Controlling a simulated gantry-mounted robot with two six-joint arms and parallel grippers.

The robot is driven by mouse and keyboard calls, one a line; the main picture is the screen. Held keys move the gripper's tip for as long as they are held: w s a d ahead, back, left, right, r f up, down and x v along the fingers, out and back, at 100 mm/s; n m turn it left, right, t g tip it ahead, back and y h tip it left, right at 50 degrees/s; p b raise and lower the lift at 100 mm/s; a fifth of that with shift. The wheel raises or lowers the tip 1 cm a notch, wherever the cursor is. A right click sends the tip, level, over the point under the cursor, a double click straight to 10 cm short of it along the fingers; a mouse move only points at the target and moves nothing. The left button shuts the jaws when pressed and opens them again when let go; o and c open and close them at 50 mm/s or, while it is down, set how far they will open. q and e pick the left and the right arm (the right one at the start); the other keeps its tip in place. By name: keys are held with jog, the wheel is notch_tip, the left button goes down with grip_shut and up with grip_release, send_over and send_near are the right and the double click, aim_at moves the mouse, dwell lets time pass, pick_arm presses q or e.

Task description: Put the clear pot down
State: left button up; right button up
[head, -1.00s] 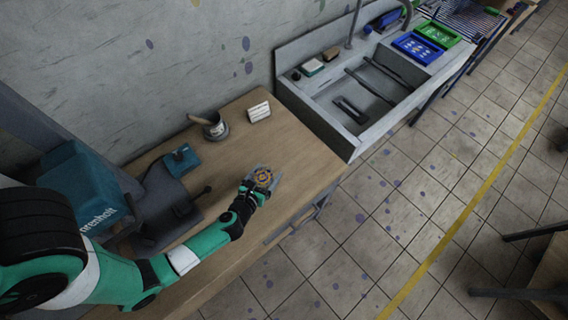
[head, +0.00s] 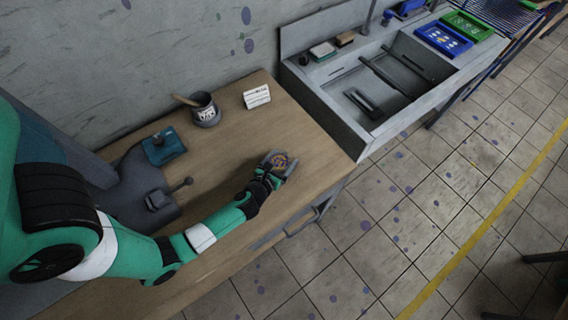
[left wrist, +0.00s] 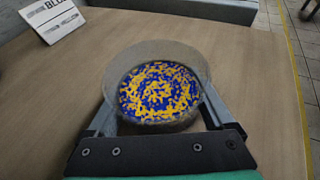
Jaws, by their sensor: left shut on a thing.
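The clear pot (left wrist: 182,53) is a round see-through cup with a blue and yellow speckled content, seen from above in the left wrist view. It also shows small in the head view (head: 279,160), over the right part of the wooden table (head: 225,135). My left gripper (left wrist: 152,100) is shut on the pot, with a finger on each side of it. It also shows in the head view (head: 279,166). The pot looks upright and at or close to the tabletop; I cannot tell whether its base touches. My right gripper is not in view.
A white lettered card (head: 257,97) and a grey pot with a wooden-handled tool (head: 205,110) stand near the wall. A teal and grey machine (head: 163,147) is at the left. A sink (head: 375,88) adjoins the table's right end. The wood around the pot is clear.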

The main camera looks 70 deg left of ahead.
pick_arm(q)
jog(key=shift+r, duration=0.15)
jog(key=shift+f, duration=0.25)
jog(key=o, duration=1.5)
jog(key=shift+r, duration=0.1)
jog(key=shift+d+r, duration=0.1)
jog(key=shift+r, duration=0.1)
jog(key=p+v, duration=0.2)
jog(key=v, duration=0.8)
jog(key=shift+s+d, duration=0.2)
jog(key=shift+s, duration=0.05)
jog(key=shift+s+d+r, duration=0.25)
jog(key=shift+s, duration=0.25)
jog(key=shift+w, duration=0.1)
